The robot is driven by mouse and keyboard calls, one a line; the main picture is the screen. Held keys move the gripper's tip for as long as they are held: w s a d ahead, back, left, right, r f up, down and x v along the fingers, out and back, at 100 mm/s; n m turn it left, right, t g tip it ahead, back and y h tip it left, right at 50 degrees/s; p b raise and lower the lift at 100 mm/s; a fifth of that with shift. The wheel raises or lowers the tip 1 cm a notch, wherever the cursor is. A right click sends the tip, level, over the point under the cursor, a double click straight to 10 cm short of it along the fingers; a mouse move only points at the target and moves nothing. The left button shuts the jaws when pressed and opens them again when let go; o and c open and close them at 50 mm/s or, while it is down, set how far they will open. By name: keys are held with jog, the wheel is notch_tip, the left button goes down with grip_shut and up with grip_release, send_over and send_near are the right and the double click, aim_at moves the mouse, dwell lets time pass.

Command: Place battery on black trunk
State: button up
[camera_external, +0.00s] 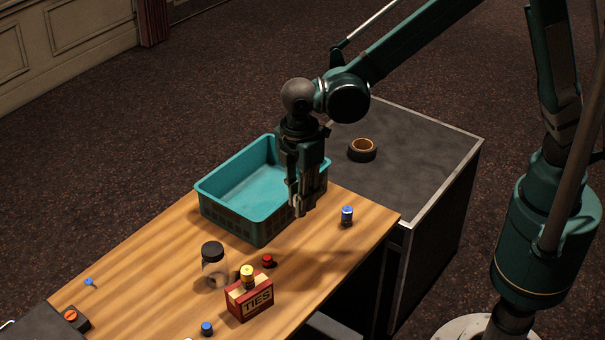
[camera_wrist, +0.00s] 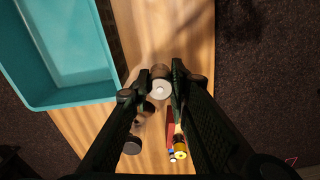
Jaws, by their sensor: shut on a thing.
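My gripper (camera_external: 302,206) points down over the wooden table, just right of the teal bin. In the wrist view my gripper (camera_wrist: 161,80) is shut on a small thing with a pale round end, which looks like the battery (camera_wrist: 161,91). Most of it is hidden by the fingers, and I cannot tell its height above the table. The black trunk (camera_external: 427,155) stands at the table's far right end, behind my gripper. Its flat grey-black top shows in the external view only.
A roll of tape (camera_external: 362,150) lies on the trunk. The teal bin (camera_external: 225,222) looks empty. A blue-topped cylinder (camera_external: 347,216), a jar (camera_external: 214,266), a red TIES box (camera_external: 250,302) and small red and blue items stand on the table. The trunk's right part is clear.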

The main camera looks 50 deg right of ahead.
jog(key=w+d+m+b, duration=0.4)
jog(key=w+d+m, duration=0.3)
jog(key=w+d, duration=1.55)
jog(key=w+d+m+b, duration=0.2)
jog(key=w+d+m, duration=0.15)
jog(key=d, duration=1.25)
jog(key=w+d+m+b, duration=0.25)
jog(key=w+d, duration=0.25)
jog(key=d, duration=1)
notch_tip(320, 180, down, 19)
jog(key=shift+s+r+m+p, duration=0.2)
jog(key=shift+s+m+p, duration=0.1)
jog(key=shift+m+p, duration=0.1)
jog(key=shift+f, duration=0.1)
jog(key=shift+f+b, duration=0.7)
jog(key=shift+f, duration=2.35)
